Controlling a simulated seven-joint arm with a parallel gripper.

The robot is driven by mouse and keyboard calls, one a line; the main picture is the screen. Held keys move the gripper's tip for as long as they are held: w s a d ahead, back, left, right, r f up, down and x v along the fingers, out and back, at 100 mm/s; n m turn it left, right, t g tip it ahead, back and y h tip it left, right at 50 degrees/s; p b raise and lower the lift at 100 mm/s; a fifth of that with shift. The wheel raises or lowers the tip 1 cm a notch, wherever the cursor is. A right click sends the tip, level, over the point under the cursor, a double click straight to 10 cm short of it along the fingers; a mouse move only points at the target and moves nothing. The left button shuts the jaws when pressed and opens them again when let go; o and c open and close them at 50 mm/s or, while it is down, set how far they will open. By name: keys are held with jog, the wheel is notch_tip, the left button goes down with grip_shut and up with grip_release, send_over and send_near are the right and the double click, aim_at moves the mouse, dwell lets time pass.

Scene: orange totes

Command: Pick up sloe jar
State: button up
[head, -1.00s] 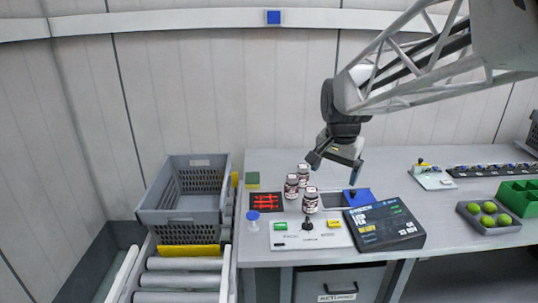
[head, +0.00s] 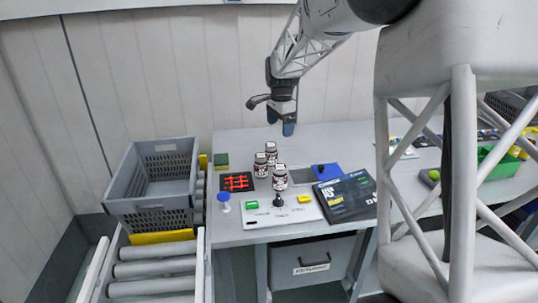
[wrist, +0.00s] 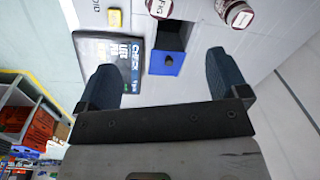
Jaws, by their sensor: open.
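Three small dark jars with white labels stand upright in a cluster on the grey workbench: a back jar (head: 271,153), a left jar (head: 260,166) and a front jar (head: 280,179). Their labels are too small to read in the head view, so I cannot tell which is sloe. In the wrist view one jar (wrist: 159,8) reads "FIG"; another jar (wrist: 238,14) is cut by the top edge, its name unreadable. My gripper (head: 280,120) is open and empty, above and behind the jars. Its two dark blue fingers (wrist: 160,75) are apart in the wrist view.
A black box-like panel (head: 346,196) and a blue flap (head: 326,171) lie right of the jars. A red-and-black grid (head: 237,182), a blue-topped knob (head: 223,197) and a white button panel (head: 275,214) are close by. A grey crate (head: 122,194) stands left.

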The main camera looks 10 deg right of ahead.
aim_at(271, 144)
jog(key=w+f+m, duration=0.2)
jog(key=w+f, duration=0.2)
jog(key=w, duration=0.2)
jog(key=w+f+m, duration=0.2)
jog(key=w+f, duration=0.3)
jog(key=w, duration=0.1)
jog(key=w+f+m, duration=0.1)
jog(key=w+f, duration=0.3)
jog(key=w, duration=0.3)
jog(key=shift+d+f+m+g, duration=0.1)
jog(key=shift+f+m+g, duration=0.15)
jog(key=shift+m+g, duration=0.15)
jog(key=shift+f, duration=1.3)
jog(key=shift+f, duration=2.6)
jog(key=c, duration=1.2)
jog(key=shift+r, duration=0.1)
jog(key=shift+c, duration=0.2)
